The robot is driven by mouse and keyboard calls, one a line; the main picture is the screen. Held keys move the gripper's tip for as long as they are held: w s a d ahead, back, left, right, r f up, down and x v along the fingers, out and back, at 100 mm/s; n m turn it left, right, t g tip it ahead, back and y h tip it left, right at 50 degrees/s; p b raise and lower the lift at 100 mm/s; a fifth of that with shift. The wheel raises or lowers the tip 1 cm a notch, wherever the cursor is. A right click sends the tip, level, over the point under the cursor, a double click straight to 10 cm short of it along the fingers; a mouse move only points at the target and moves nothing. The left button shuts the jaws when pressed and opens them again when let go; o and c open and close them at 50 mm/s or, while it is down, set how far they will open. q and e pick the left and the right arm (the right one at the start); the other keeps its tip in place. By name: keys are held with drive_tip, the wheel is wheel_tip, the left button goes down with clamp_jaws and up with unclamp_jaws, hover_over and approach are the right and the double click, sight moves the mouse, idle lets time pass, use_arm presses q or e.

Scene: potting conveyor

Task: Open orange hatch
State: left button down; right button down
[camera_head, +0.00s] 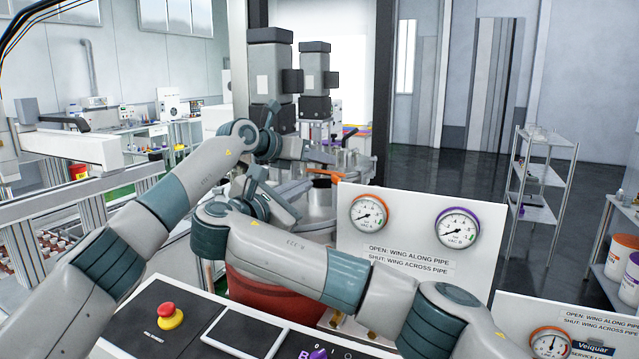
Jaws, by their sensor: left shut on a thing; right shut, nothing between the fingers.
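A steel vessel (320,212) stands at the middle of the view, behind the white gauge panel. An orange handle (325,173) shows on its top, beside a dark round part; the rest of the hatch is largely hidden. My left gripper (326,156) is at the vessel top, right by the orange handle. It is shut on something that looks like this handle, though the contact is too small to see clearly. My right gripper (292,211) is lower and nearer, in front of the vessel. It is shut and empty.
The white panel (415,275) carries an orange-ringed gauge (369,212) and a purple-ringed gauge (457,227). A console with a red stop button (167,309) is in front. A metal shelf rack (538,190) stands at right. Dark floor between panel and rack is clear.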

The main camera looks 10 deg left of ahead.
drive_tip(key=n, duration=0.1)
drive_tip(key=w+n, duration=0.1)
drive_tip(key=n, duration=0.1)
drive_tip(key=n+y, duration=0.1)
drive_tip(key=shift+w+f, duration=0.25)
drive_tip(key=shift+f, duration=0.1)
drive_tip(key=shift+w+a+f+n+g, duration=0.1)
drive_tip(key=shift+w+f+n+g, duration=0.1)
drive_tip(key=shift+n, duration=0.55)
drive_tip(key=shift+w+a+f+n+g, duration=0.1)
drive_tip(key=shift+w+f+n+g, duration=0.1)
drive_tip(key=shift+n, duration=0.55)
drive_tip(key=shift+x, duration=4.95)
drive_tip(key=shift+a, duration=0.1)
drive_tip(key=shift+w+r, duration=0.2)
drive_tip(key=shift+r, duration=0.5)
use_arm(q)
drive_tip(key=shift+f, duration=0.2)
use_arm(e)
drive_tip(key=shift+w+d+r, duration=0.2)
drive_tip(key=shift+d+r, duration=0.05)
drive_tip(key=shift+r, duration=0.05)
use_arm(q)
drive_tip(key=c, duration=1.7)
unclamp_jaws()
drive_tip(key=shift+o, duration=0.8)
use_arm(e)
drive_tip(key=shift+a, duration=0.2)
